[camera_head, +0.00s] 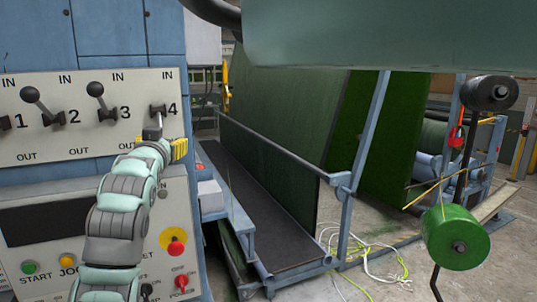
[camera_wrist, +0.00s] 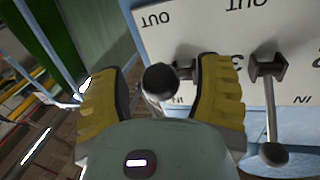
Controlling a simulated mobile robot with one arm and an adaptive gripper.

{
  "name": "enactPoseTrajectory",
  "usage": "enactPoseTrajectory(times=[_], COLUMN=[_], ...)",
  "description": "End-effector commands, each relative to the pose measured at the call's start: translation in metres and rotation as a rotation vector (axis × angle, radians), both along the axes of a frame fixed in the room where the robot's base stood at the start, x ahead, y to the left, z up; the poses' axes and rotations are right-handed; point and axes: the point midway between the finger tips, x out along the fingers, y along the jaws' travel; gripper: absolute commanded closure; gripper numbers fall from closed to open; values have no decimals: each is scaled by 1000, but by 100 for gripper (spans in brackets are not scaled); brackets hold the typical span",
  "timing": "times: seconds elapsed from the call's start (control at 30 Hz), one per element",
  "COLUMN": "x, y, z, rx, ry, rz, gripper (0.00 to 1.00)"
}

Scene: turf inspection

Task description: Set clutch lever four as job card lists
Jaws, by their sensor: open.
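Clutch lever four (camera_head: 157,112) is on the cream panel (camera_head: 60,140), with IN above it. Its arm slopes down from the pivot toward my gripper (camera_head: 166,147), and its end is hidden there. In the wrist view the round dark knob of lever four (camera_wrist: 160,80) sits between the two yellow fingers of my gripper (camera_wrist: 165,88). Lever three also shows in the wrist view (camera_wrist: 268,85). I see no job card.
Below the panel is a control box with START (camera_head: 30,267) and other buttons, and a red stop button (camera_head: 175,248). To the right stand a dark conveyor bed (camera_head: 270,200) with a blue rail, green turf sheets (camera_head: 285,115) and a green roller (camera_head: 456,238). Pale cables (camera_head: 370,262) lie on the floor.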

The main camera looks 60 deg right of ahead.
Motion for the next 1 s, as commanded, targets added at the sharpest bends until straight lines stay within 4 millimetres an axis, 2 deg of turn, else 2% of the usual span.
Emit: enactPoseTrajectory(times=[0.07,0.7,1.0], x=[-1,0,-1], y=[-1,0,0], z=[0,0,-1], rx=[0,0,-3], ry=[0,0,-1], rz=[-2,0,0], gripper=[36,100,100])
